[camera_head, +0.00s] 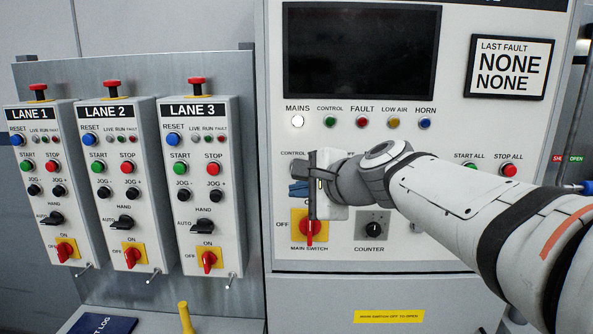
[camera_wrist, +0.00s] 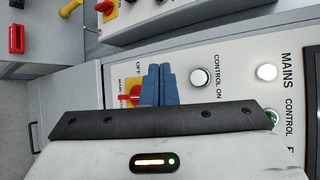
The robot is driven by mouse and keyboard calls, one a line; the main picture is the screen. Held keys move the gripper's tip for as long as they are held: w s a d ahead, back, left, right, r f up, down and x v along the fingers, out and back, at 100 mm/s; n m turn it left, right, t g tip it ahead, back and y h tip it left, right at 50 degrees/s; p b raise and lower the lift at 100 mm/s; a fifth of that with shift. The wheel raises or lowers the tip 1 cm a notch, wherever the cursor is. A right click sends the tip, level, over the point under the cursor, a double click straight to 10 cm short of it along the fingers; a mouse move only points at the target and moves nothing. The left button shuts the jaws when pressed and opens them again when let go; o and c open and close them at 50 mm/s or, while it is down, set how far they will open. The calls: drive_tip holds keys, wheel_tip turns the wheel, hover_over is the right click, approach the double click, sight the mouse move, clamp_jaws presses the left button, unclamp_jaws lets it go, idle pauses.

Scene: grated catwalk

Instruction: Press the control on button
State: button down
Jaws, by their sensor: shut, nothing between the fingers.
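The control on button (camera_wrist: 199,78) is a round white button with a dark ring on the main cabinet's light panel, beside its CONTROL ON label in the wrist view. In the head view my gripper and wrist hide it, and only part of the CONTROL label shows. My gripper (camera_wrist: 160,83) has blue fingers held together, with nothing between them. In the wrist view the fingers are beside the button, between it and the red main switch (camera_wrist: 133,95). In the head view my gripper (camera_head: 299,188) is above the main switch (camera_head: 311,228). I cannot tell whether the fingertips touch the panel.
The MAINS lamp (camera_head: 297,121) looks white, with the green CONTROL lamp (camera_head: 330,122) beside it. Three lane boxes stand left, including lane 3 (camera_head: 203,130). A yellow post (camera_head: 186,318) stands below them.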

drive_tip(key=w, duration=0.8)
drive_tip(key=shift+w+d+p, duration=0.15)
drive_tip(key=shift+w+p, duration=0.15)
drive_tip(key=shift+w, duration=0.1)
drive_tip(key=shift+w, duration=0.15)
idle(1.7)
drive_tip(key=shift+w, duration=0.3)
drive_tip(key=shift+w+d, duration=0.1)
drive_tip(key=shift+w, duration=0.65)
idle(1.0)
drive_tip(key=shift+s, duration=0.1)
drive_tip(key=shift+s+b, duration=0.3)
drive_tip(key=shift+s, duration=0.8)
